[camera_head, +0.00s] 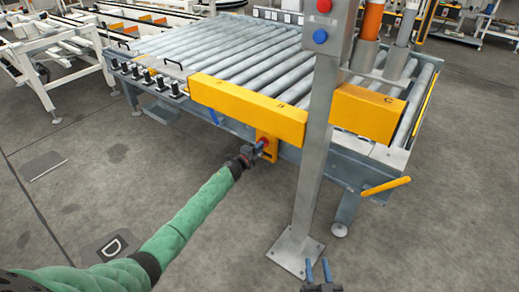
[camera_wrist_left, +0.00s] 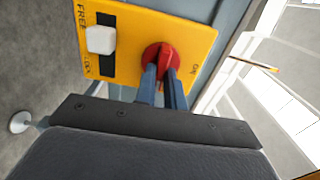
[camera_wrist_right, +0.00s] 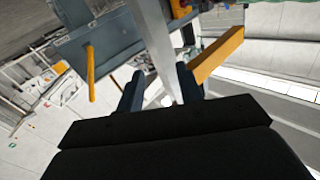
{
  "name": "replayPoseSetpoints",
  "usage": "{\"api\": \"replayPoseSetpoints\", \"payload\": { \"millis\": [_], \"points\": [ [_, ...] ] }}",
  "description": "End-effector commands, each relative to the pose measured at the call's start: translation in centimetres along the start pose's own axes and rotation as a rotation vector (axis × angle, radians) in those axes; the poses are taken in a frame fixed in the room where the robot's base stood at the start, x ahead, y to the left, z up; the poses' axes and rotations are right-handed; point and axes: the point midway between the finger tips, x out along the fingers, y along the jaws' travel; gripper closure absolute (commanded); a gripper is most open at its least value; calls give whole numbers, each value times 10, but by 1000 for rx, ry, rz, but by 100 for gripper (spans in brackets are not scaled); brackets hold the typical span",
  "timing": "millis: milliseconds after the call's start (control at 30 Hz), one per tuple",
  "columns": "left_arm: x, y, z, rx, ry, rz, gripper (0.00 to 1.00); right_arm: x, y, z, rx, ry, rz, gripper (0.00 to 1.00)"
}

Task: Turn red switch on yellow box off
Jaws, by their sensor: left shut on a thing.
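The yellow box (camera_head: 270,146) is fixed to the side of the roller conveyor, below its yellow beam. In the left wrist view the yellow box (camera_wrist_left: 203,37) fills the upper middle, with the red switch (camera_wrist_left: 161,56) on it. "ON" is printed to the right of the switch. My left gripper (camera_head: 259,147) is at the box, and in the left wrist view its blue fingers (camera_wrist_left: 162,80) are shut on the red switch, one on each side. My right gripper (camera_head: 318,272) is open and empty at the bottom of the head view, near the post's foot.
A white knob (camera_wrist_left: 101,40) on a black slot sits beside the switch, marked "FREE". A grey post (camera_head: 315,140) with red and blue buttons stands right of the box. A yellow lever (camera_head: 386,186) sticks out at the conveyor's right end.

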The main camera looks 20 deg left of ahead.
Motion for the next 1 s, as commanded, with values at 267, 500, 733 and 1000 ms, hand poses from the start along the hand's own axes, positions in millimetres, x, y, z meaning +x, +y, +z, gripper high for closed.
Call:
{"api": "replayPoseSetpoints", "payload": {
  "millis": [267, 500, 733, 1000],
  "points": [
    [-1, 3, -2, 24, 3, 3, 100, 3, -1, -18, -6, 57, -3, 64],
    [-1, 3, -2, 25, 3, 3, 100, 3, -1, -19, -5, 58, -3, 64],
    [-1, 3, -2, 25, 2, 2, 67, 3, -2, -19, -5, 57, -3, 64],
    [-1, 1, -1, 25, 1, 1, 67, 2, -2, -18, -5, 56, -3, 64]
  ]
}}
